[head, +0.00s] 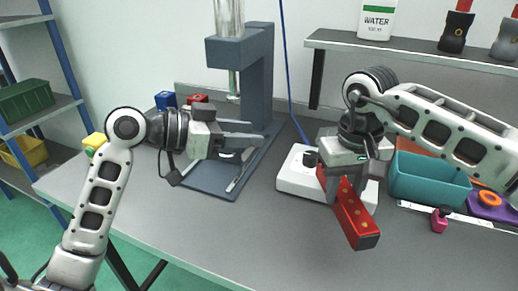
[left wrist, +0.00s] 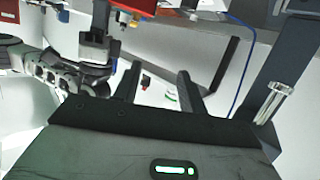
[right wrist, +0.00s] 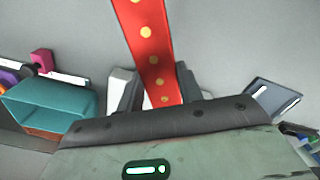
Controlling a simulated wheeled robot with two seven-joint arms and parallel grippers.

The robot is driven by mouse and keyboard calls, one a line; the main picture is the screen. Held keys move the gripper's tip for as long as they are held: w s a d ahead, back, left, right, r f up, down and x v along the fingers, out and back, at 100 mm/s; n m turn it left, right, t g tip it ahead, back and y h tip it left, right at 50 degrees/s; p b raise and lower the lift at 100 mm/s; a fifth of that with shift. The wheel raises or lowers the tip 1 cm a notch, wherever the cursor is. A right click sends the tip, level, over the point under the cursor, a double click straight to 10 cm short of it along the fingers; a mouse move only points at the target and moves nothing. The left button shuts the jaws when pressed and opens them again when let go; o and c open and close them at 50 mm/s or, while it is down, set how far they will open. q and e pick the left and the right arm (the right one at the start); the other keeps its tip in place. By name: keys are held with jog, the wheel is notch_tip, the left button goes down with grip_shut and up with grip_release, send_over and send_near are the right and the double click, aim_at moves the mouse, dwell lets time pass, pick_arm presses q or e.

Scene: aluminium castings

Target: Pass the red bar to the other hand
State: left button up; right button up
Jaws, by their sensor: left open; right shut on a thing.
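The red bar (head: 352,215) has a row of yellow dots along one face. My right gripper (head: 352,183) is shut on it near one end, and the bar slants down toward the front over the table. In the right wrist view the bar (right wrist: 149,45) runs up and away from between the fingers. My left gripper (head: 248,146) is open and empty, pointing right, well to the left of the bar. In the left wrist view its two fingers (left wrist: 158,90) are apart with nothing between them; a red part of the bar (left wrist: 135,6) shows at the top.
A blue-grey press (head: 257,80) stands behind my left gripper. A white device (head: 296,180) sits beneath my right gripper. A teal bin (head: 428,180) stands right of it. A shelf (head: 420,50) hangs behind. The front middle of the table (head: 240,225) is clear.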

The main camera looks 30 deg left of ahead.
pick_arm(q)
jog(key=w+d+f+m+g, duration=0.1)
jog(key=w+d+f, duration=0.1)
jog(key=d, duration=0.4)
jog(key=w+d+f+m+g, duration=0.1)
jog(key=w+d+f, duration=0.2)
jog(key=d, duration=0.3)
jog(key=shift+d+f, duration=0.3)
jog(key=shift+d, duration=0.1)
jog(key=shift+c, duration=0.3)
grip_shut()
jog(key=shift+o, duration=0.3)
grip_release()
